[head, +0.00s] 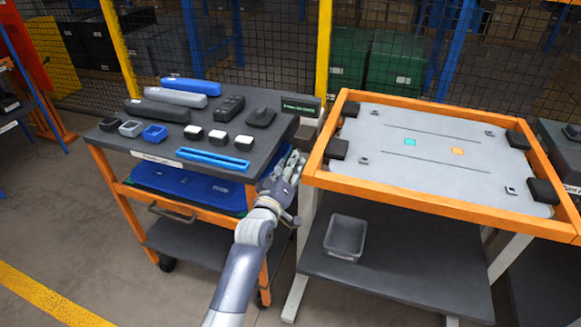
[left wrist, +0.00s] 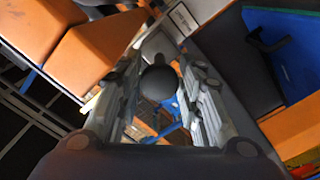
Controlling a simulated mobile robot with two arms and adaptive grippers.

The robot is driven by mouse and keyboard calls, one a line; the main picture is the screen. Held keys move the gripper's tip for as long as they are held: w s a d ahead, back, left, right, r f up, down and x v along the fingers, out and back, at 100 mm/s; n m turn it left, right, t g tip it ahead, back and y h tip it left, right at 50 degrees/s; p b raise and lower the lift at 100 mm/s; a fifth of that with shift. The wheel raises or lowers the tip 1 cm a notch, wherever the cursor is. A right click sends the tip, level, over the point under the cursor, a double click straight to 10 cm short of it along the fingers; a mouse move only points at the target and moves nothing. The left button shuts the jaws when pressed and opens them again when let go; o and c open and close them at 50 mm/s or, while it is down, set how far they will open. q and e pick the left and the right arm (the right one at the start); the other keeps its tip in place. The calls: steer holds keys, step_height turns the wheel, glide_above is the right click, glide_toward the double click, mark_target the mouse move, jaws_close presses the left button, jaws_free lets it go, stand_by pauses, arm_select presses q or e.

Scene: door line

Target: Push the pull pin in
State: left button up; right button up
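The pull pin shows in the left wrist view as a dark round knob (left wrist: 158,82) between the two fingers. My left gripper (left wrist: 159,75) is open, with one finger on each side of the knob; I cannot tell whether either finger touches it. In the head view my left gripper (head: 291,166) is at the gap between the cart and the orange-framed table, below a small dark sign box. The knob is hidden there by my gripper, and how far the pin is in cannot be told. My right gripper is in neither view.
The dark-topped cart (head: 226,88) on the left carries several small blocks and a blue tray (head: 213,160). The orange-framed table (head: 420,202) on the right has a grey plate on top and a grey bin (head: 345,237) on its lower shelf. The sign box (head: 301,105) stands above my gripper.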

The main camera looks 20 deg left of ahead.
arm_select(q)
jaws_close()
steer(key=shift+w+d+b, duration=0.1)
steer(key=shift+w+b, duration=0.35)
steer(key=shift+w, duration=1.2)
steer(key=shift+r, duration=0.1)
steer(key=shift+o, duration=1.5)
jaws_free()
steer(key=shift+o, duration=0.4)
steer(key=shift+w, duration=0.2)
steer(key=s, duration=1.2)
steer(key=shift+a, duration=0.2)
